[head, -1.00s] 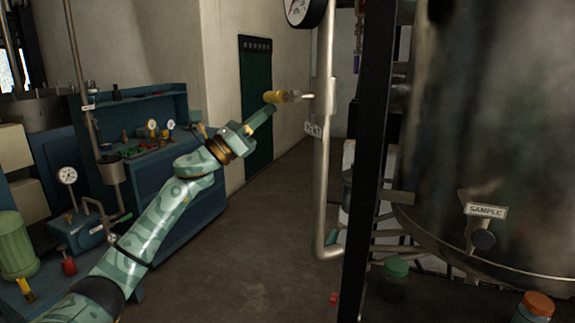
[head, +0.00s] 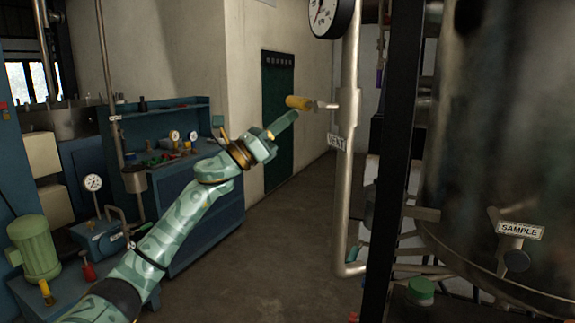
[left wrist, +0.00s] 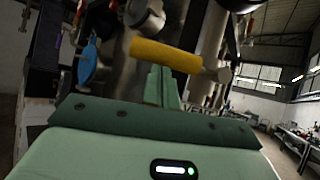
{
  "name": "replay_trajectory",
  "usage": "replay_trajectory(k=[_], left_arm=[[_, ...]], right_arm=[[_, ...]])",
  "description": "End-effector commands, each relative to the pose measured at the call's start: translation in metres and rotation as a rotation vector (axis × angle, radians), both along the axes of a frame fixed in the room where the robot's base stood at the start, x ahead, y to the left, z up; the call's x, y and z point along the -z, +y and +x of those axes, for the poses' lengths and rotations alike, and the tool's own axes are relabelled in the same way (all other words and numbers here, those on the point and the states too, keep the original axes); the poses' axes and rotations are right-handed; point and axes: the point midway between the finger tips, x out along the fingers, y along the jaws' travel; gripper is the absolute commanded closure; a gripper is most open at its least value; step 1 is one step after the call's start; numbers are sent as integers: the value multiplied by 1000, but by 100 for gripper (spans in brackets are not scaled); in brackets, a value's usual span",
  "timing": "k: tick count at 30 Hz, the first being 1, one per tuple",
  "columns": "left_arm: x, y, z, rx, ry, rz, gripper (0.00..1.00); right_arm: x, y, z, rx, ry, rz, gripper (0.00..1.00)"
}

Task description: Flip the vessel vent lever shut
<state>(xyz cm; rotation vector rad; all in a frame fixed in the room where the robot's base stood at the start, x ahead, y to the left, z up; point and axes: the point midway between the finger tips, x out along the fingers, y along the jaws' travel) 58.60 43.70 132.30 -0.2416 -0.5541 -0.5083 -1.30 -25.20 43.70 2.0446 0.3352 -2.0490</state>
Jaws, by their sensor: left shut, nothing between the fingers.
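The vent lever has a yellow handle (head: 298,103) on a short metal stem that joins the vertical steel pipe (head: 350,125). It sticks out to the left, roughly level, above the VENT tag (head: 336,142). My left gripper (head: 294,114) is shut and empty, its fingertips just below and left of the yellow handle. In the left wrist view the yellow handle (left wrist: 165,55) lies crosswise just beyond the closed fingers (left wrist: 160,85). Whether they touch, I cannot tell. The right gripper is out of view.
A black upright post (head: 400,150) and the big steel vessel (head: 490,130) stand right of the pipe. A pressure gauge (head: 328,15) sits above the lever. A blue workbench (head: 180,190) is at left. The floor (head: 275,240) between is open.

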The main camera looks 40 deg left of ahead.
Motion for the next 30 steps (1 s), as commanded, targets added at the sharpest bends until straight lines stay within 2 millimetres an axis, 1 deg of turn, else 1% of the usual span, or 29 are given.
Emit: replay_trajectory(k=[1,5,6,8,12,18,24,30], left_arm=[[12,0,3,1,5,0,100],[43,0,9,4,12,0,100],[54,0,11,6,14,1,100],[55,7,-1,7,13,0,100],[69,22,-26,5,12,-1,100],[87,37,-52,6,8,-1,100],[94,43,-63,7,6,0,100],[94,44,-64,7,6,1,100]], right_arm=[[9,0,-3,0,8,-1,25],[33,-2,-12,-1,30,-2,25],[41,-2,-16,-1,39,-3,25],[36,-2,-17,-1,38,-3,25],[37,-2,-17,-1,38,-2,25],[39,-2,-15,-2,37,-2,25],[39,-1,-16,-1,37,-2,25],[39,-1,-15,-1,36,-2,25]])
